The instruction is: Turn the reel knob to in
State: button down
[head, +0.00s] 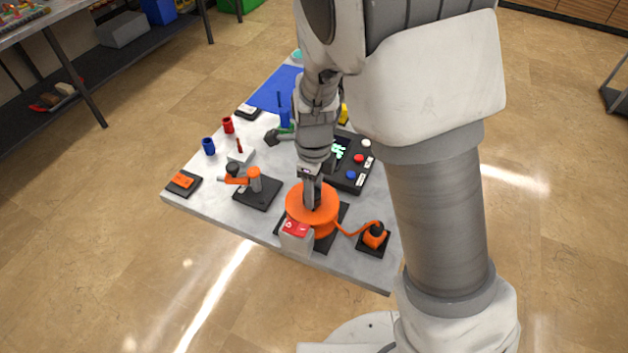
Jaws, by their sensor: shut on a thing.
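The orange reel (296,207) sits on a black base plate (337,236) near the front edge of the table. My gripper (312,198) points down over the middle of the reel and is shut on the reel knob. The gripper hides the knob, so its turn angle cannot be seen. An orange cord (348,232) runs from the reel to a small orange and black unit (374,237) at the right. A grey block with a red label (296,231) stands at the front of the reel; its marks are too small to read.
A small orange arm-like device (255,182) stands left of the reel. A black button panel (350,180) lies behind it. Blue (209,146) and red (228,125) cups stand at the left. The table's front left (215,202) is bare. My arm hides the right side.

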jog(key=m+p, duration=0.3)
jog(key=shift+r, duration=0.25)
jog(key=shift+a+f+m+p, duration=0.1)
jog(key=shift+m+p, duration=0.95)
jog(key=shift+m, duration=0.25)
jog(key=shift+f, duration=0.1)
jog(key=shift+c, duration=1.5)
grip_release()
notch_tip(320, 180, up, 17)
jog(key=p, duration=0.2)
jog(key=shift+r, duration=0.2)
jog(key=shift+s, duration=0.1)
